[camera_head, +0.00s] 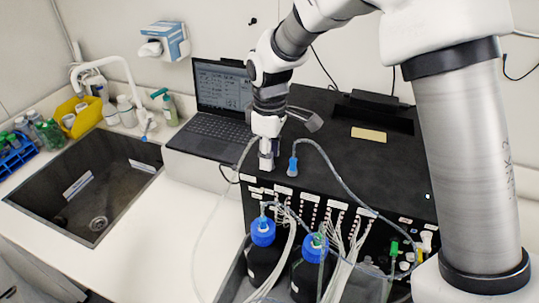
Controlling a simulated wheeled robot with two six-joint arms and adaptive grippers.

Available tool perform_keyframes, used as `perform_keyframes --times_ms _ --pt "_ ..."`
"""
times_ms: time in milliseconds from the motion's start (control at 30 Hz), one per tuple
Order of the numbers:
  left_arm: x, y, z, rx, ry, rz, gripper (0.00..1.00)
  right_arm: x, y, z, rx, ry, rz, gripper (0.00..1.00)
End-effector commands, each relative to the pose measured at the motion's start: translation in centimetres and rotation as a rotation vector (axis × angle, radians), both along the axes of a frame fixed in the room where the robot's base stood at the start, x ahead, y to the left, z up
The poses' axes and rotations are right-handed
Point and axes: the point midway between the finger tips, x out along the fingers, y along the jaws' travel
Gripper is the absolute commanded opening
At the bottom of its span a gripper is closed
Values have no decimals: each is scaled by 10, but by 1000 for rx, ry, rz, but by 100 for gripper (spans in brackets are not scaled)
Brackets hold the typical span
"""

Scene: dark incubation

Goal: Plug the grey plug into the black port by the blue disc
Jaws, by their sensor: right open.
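My right gripper (267,163) points down over the front left edge of the black box (365,165), and it is open. A grey cable (241,158) runs up beside its fingertips; I cannot tell whether a grey plug is at its end or between the fingers. A blue connector (293,165) on a grey-blue cable stands on the box just right of the gripper, apart from it. The black port and the blue disc are too small to make out on the crowded front panel. My left gripper is not in view.
Two dark bottles with blue caps (263,226) (314,247) stand before the panel among white tubes (345,240). A laptop (215,110) is left of the box. A sink (85,185) with a faucet (110,62) is farther left. White bench (165,240) is free between.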

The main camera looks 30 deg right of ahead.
Motion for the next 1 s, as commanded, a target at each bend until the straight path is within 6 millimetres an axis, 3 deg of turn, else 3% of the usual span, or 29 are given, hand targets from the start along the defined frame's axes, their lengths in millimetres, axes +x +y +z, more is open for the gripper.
perform_keyframes --times_ms 300,333,433,467,1000 --pt "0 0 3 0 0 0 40 -1 0 0 -1 1 0 41" --pt "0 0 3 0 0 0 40 -1 0 0 -1 1 0 37" --pt "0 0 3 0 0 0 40 -1 0 0 -1 1 0 2" --pt "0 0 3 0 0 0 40 -1 0 0 -1 1 0 0" --pt "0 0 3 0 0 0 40 -1 0 12 0 0 0 0"
